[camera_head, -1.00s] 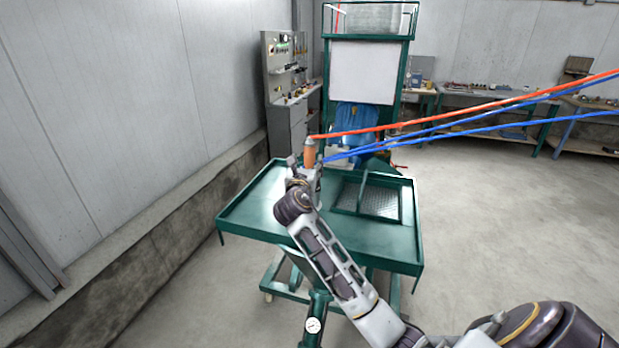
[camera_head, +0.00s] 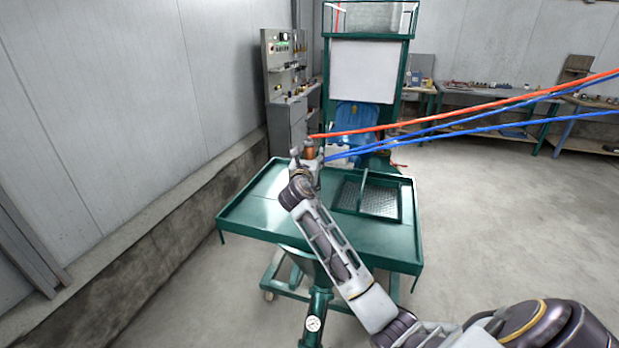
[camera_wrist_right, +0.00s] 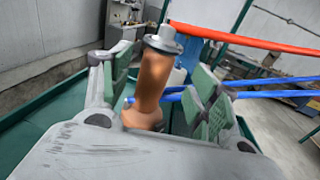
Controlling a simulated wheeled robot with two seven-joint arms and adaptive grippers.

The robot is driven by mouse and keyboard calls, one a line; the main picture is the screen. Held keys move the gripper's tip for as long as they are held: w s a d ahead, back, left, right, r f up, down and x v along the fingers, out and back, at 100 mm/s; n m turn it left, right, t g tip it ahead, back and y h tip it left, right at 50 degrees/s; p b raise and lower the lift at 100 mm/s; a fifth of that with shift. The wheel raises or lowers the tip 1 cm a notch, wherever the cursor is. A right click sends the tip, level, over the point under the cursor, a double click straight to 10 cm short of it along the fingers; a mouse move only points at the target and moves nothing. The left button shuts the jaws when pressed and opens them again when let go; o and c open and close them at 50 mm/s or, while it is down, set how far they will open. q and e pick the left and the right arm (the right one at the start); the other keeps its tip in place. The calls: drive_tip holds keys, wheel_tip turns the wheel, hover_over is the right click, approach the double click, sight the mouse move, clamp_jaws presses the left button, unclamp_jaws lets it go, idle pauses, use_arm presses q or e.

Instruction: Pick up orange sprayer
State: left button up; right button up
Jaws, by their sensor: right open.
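The orange sprayer (camera_head: 309,150) stands upright at the back of the green table (camera_head: 262,215), with a grey cap on top. In the right wrist view the sprayer (camera_wrist_right: 152,85) rises between the green pads of my right gripper (camera_wrist_right: 160,100). The gripper is open, with one finger on each side of the sprayer. Its palm hides the sprayer's lower end. In the head view my right gripper (camera_head: 305,163) is at the sprayer, partly hidden by its own wrist. My left gripper is not in view.
A red hose (camera_head: 450,108) runs from the sprayer's top to the upper right, with blue hoses (camera_head: 480,125) below it. A metal grate (camera_head: 372,198) is set in the table's right side. A green frame with a white panel (camera_head: 362,70) stands behind.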

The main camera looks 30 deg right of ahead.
sight(309, 152)
drive_tip(key=shift+p+x, duration=0.35)
drive_tip(key=shift+x, duration=2.25)
drive_tip(key=shift+w+a, duration=0.1)
drive_tip(key=shift+a, duration=0.1)
clamp_jaws()
drive_tip(key=shift+r, duration=0.15)
